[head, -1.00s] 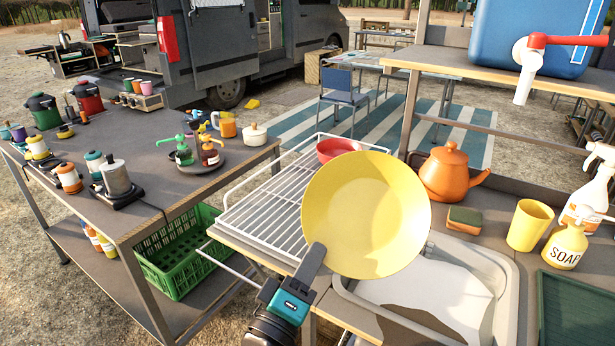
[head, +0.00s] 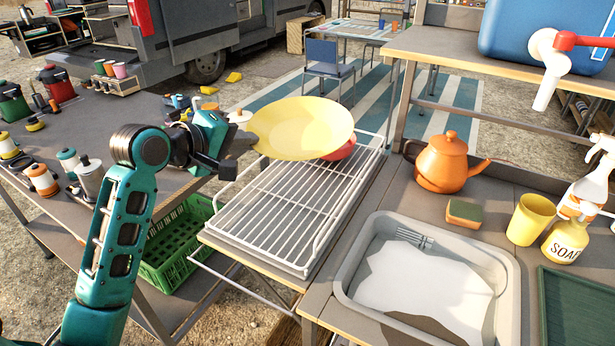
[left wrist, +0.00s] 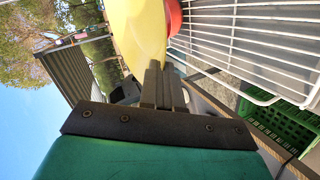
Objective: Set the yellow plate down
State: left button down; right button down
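The yellow plate (head: 302,128) is held in the air by my left gripper (head: 244,146), over the far left part of the white wire rack (head: 262,254). The fingers are shut on its left rim. The plate hides part of a red bowl (head: 342,149) at the rack's far end. In the left wrist view the plate (left wrist: 138,30) runs up from the closed fingers (left wrist: 160,85), with the red bowl (left wrist: 173,16) and rack wires (left wrist: 250,40) beside it. Whether the plate touches the bowl or rack I cannot tell. My right gripper is not in view.
A grey wash basin (head: 507,285) with a fork inside is right of the rack. Behind it stand an orange teapot (head: 445,163), a sponge (head: 464,212), a yellow cup (head: 530,220) and a soap bottle (head: 565,240). A green crate (head: 178,240) is below left. Most of the rack is clear.

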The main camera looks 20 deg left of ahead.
aim_at(238, 224)
pick_arm(q)
notch_tip(238, 224, up, 4)
jog(key=s+a+g, duration=0.2)
jog(key=a, duration=0.1)
notch_tip(238, 224, down, 20)
jog(key=shift+s, duration=0.15)
jog(key=shift+f, duration=0.2)
jog(key=c, duration=1.3)
grip_release()
jog(key=shift+c, duration=0.2)
